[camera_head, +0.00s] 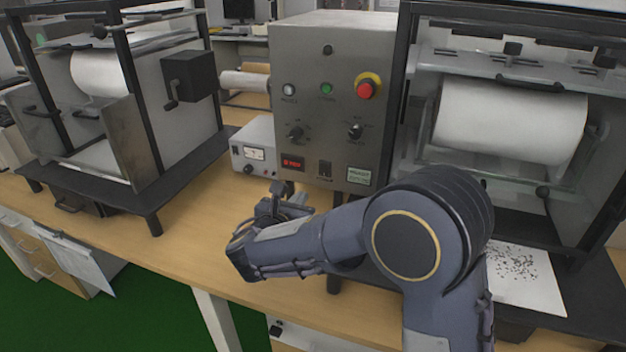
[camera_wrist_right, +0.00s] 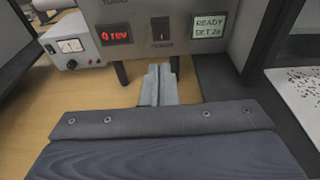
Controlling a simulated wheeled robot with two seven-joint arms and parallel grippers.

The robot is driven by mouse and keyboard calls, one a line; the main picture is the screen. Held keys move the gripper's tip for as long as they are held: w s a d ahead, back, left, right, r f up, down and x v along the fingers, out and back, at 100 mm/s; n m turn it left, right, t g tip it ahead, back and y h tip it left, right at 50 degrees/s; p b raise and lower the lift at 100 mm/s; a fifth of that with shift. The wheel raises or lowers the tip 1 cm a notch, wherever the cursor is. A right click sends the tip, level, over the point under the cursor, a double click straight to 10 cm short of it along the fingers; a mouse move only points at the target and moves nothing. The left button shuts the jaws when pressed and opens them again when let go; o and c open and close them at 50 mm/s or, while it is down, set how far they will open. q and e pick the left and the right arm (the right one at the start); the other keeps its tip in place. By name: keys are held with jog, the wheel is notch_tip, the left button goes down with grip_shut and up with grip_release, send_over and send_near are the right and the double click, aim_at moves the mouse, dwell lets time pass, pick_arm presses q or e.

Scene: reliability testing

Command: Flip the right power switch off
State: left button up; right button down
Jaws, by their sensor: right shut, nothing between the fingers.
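A grey control panel box (camera_head: 334,60) stands at the middle of the bench. A small dark switch (camera_head: 325,170) sits low on its face, between a red display (camera_head: 292,162) and a pale green display (camera_head: 359,176). In the right wrist view the switch (camera_wrist_right: 161,30) is upright and its label is too small to read. My right gripper (camera_head: 283,187) is shut and empty, low in front of the panel. In the right wrist view its fingertips (camera_wrist_right: 158,68) show just below the switch, apart from it. My left gripper is out of view.
A small meter box (camera_head: 254,150) stands left of the panel. A red emergency button (camera_head: 366,89) and two knobs are above the switch. Roller machines (camera_head: 510,120) flank the panel. A speckled paper (camera_head: 524,280) lies at right. The bench front left of my arm is clear.

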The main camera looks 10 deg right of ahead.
aim_at(324, 168)
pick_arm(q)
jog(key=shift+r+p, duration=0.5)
pick_arm(e)
jog(key=x, duration=0.4)
jog(key=r+x, duration=0.1)
jog(key=x, duration=0.8)
jog(key=shift+w+d+r, duration=0.1)
jog(key=shift+w+d, duration=0.15)
jog(key=shift+w, duration=0.1)
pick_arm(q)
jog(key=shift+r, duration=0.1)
